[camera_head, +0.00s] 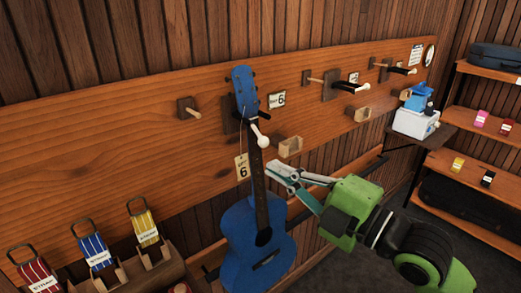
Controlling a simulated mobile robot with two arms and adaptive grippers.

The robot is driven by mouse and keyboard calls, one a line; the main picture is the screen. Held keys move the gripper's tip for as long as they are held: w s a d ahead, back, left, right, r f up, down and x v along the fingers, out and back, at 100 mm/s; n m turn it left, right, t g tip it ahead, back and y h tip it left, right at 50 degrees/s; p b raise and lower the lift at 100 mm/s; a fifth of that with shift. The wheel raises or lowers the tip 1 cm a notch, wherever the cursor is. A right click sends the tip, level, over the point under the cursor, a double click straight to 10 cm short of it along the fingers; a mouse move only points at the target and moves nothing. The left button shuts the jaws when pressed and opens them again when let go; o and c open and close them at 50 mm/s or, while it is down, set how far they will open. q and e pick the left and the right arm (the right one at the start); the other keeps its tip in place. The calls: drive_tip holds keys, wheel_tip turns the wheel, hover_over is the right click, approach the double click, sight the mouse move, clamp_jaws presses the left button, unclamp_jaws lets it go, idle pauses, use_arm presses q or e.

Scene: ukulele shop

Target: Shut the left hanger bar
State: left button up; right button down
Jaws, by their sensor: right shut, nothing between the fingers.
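A blue ukulele (241,235) hangs upright on the wooden wall board, its headstock up at the leftmost hanger with a bar. That hanger's dark bar (255,128) ends in a white knob (262,142) and slants down in front of, or just beside, the ukulele's neck; I cannot tell whether it is latched. My right gripper (275,173) is shut and empty. Its fingertips are just right of the neck, below the knob, with a gap or light contact that I cannot judge. My left gripper is not in view.
Two more hangers with dark, white-knobbed bars (350,87) (402,70) stick out farther right. A wooden peg (189,109) is at left. A small wooden block holder (290,147) sits just above my right gripper. Striped strap packs (92,250) stand lower left; shelves are at right.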

sight(258, 134)
drive_tip(key=p+x, duration=0.6)
drive_tip(key=x, duration=0.4)
drive_tip(key=d, duration=0.1)
drive_tip(key=w+d, duration=0.1)
drive_tip(key=w+d+f+p, duration=0.1)
drive_tip(key=d, duration=0.1)
drive_tip(key=shift+a, duration=0.15)
